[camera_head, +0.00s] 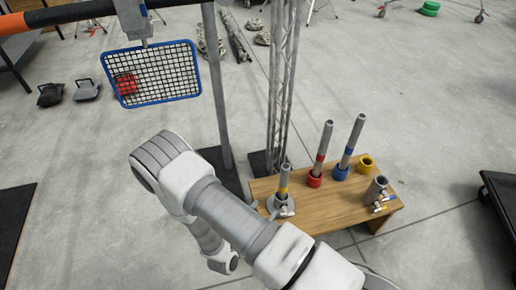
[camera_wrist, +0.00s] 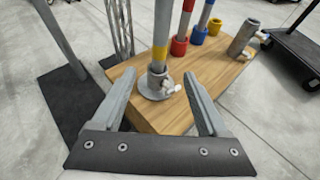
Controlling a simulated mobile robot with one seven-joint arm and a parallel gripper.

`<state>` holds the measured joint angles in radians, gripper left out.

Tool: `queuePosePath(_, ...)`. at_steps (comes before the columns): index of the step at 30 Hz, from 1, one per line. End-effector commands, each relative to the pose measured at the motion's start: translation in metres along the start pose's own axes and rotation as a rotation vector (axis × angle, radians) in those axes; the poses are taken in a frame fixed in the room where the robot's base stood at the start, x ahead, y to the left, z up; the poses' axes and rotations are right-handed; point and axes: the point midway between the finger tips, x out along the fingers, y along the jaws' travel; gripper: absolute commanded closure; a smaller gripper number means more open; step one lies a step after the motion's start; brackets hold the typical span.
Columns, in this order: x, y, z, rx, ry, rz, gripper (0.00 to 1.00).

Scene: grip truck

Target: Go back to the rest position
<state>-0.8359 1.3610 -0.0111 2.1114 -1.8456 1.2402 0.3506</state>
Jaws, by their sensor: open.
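My gripper (camera_wrist: 168,98) is open and empty in the wrist view, its two fingers spread above the near corner of a wooden bench (camera_wrist: 140,112). The fingers appear apart from the tube. In the head view my arm reaches across the lower middle, and the gripper is mostly hidden behind it.
Red-banded (camera_head: 320,150) and blue-banded (camera_head: 353,140) tubes stand in coloured collars, near an empty yellow collar (camera_head: 366,163) and a metal clamp socket (camera_head: 376,190). A truss (camera_head: 284,80) and post (camera_head: 216,90) rise behind. A blue-framed mesh (camera_head: 160,75) hangs at left. A dark cart (camera_head: 500,195) stands right.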

Motion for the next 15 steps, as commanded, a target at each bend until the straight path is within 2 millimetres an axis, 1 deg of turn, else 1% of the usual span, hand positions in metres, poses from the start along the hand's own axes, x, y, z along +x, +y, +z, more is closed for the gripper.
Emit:
queuePosePath(5,0.0,0.0,0.002,0.006,-0.001,-0.004,0.23)
queuePosePath(8,0.001,0.001,0.016,0.042,-0.01,-0.033,0.23)
queuePosePath(11,0.002,0.0,0.045,0.122,-0.025,-0.099,0.23)
queuePosePath(15,0.0,-0.009,0.098,0.281,-0.047,-0.232,0.23)
